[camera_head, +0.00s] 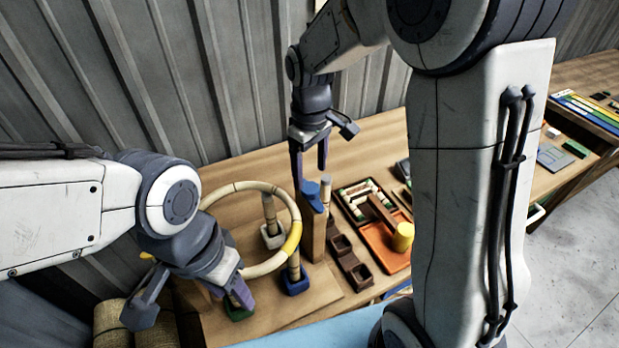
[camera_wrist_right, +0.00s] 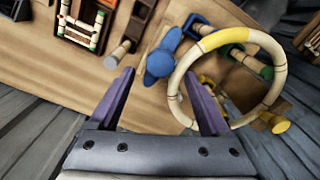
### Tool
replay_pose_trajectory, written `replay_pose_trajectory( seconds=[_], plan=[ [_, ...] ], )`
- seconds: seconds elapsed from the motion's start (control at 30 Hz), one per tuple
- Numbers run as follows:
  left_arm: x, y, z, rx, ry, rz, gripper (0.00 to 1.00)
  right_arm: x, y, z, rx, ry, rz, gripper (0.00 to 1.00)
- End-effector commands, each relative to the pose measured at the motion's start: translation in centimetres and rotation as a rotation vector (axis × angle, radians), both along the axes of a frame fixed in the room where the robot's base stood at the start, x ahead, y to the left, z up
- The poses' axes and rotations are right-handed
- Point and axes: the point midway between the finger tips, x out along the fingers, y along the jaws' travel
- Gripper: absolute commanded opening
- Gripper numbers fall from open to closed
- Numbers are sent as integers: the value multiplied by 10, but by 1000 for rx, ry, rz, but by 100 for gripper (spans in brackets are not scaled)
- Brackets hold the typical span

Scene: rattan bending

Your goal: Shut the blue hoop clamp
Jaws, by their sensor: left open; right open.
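A blue lever-like piece (camera_head: 312,193), which looks like the hoop clamp, sits on top of an upright wooden post (camera_head: 312,235) beside the rattan hoop (camera_head: 296,208). In the right wrist view the blue piece (camera_wrist_right: 162,58) lies just beyond and between my fingertips, close to the hoop (camera_wrist_right: 180,78). Whether it is latched I cannot tell. My right gripper (camera_head: 309,178) is open and points down just above it; its fingers also show in the wrist view (camera_wrist_right: 160,80). My left gripper (camera_head: 190,298) is open, low at the hoop's near left side.
Pegs with a blue base (camera_head: 295,285), a white base (camera_head: 272,238) and a green base (camera_head: 238,312) stand around the hoop.

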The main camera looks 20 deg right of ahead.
Motion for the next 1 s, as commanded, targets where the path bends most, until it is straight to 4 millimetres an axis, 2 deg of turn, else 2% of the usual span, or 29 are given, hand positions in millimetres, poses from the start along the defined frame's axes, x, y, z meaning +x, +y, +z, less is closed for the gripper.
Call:
replay_pose_trajectory(
  seconds=[0.1,0.3,0.63,0.83,0.87,1.0],
  plan=[
    [0,0,7,0,0,-1,50,-1,0,-19,-1,4,0,81],
    [0,0,10,0,0,-2,50,0,0,-39,0,1,0,81],
    [0,0,10,0,0,-2,50,0,1,-43,1,-2,-1,81],
    [0,0,10,0,0,-2,50,0,1,-43,1,-2,-1,4],
    [0,0,10,0,0,-2,50,0,1,-43,1,-2,-1,0],
    [0,0,10,0,0,-2,50,0,1,-43,1,-2,-5,0]
  ],
)
